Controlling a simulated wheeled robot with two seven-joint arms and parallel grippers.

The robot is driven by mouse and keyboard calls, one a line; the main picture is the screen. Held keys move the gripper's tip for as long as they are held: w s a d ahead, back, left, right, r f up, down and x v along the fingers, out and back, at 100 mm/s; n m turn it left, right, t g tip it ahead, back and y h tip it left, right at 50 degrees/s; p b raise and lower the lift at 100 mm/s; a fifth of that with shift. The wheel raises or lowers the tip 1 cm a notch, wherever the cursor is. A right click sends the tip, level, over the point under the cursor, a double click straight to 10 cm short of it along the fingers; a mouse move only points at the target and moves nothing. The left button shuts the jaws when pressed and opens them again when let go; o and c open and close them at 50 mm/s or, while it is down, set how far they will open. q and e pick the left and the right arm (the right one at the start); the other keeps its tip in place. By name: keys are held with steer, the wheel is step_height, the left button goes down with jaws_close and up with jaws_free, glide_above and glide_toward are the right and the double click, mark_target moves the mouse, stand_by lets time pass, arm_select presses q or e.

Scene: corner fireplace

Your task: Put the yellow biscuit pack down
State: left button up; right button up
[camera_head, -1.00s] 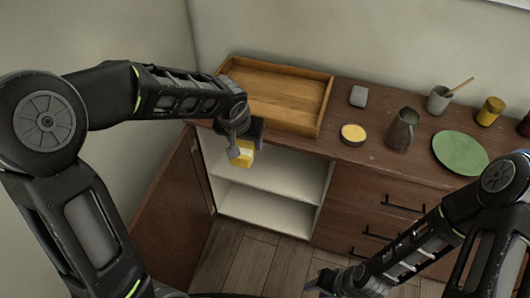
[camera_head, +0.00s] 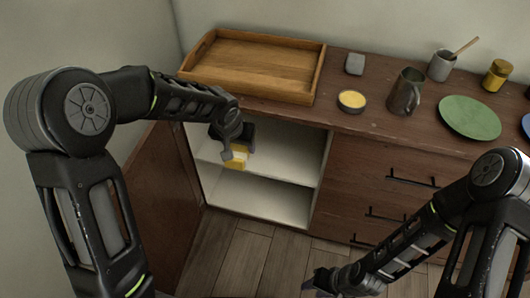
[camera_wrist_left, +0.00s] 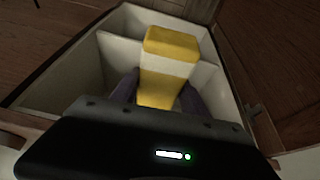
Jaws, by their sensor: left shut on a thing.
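The yellow biscuit pack (camera_head: 238,154), yellow with a white band, is held in my left gripper (camera_head: 232,152) in front of the open cabinet compartment. In the left wrist view the pack (camera_wrist_left: 170,62) stands out between the two dark fingers (camera_wrist_left: 158,92), which are shut on it. Behind it is the white interior with a middle shelf (camera_head: 270,180). Whether the pack touches the shelf cannot be told. My right gripper (camera_head: 322,284) is low at the bottom of the head view, and its fingers are not clear.
The cabinet door (camera_head: 160,205) stands open on the left. On the cabinet top are a wooden tray (camera_head: 305,95), a grey block (camera_head: 354,63), a yellow-filled bowl (camera_head: 351,101), a metal jug (camera_head: 403,92), a green plate (camera_head: 469,118), a cup (camera_head: 440,67) and a yellow jar (camera_head: 496,75).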

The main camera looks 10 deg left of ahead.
arm_select(q)
steer(key=s+a+f+b+x, duration=0.1)
steer(key=s+b+x, duration=0.1)
steer(key=b+x, duration=0.5)
steer(key=s+a+f+b+x, duration=0.1)
steer(key=s+b+x, duration=0.2)
steer(key=x, duration=1.4)
steer(key=b, duration=0.4)
steer(key=shift+f+m, duration=0.2)
steer(key=shift+m, duration=0.1)
steer(key=shift+w, duration=0.1)
steer(key=w, duration=0.4)
steer(key=w+b, duration=0.1)
steer(key=w, duration=0.4)
steer(key=w+d+b, duration=0.1)
steer(key=w, duration=0.3)
steer(key=shift+w+f, duration=0.1)
steer(key=shift+w, duration=0.65)
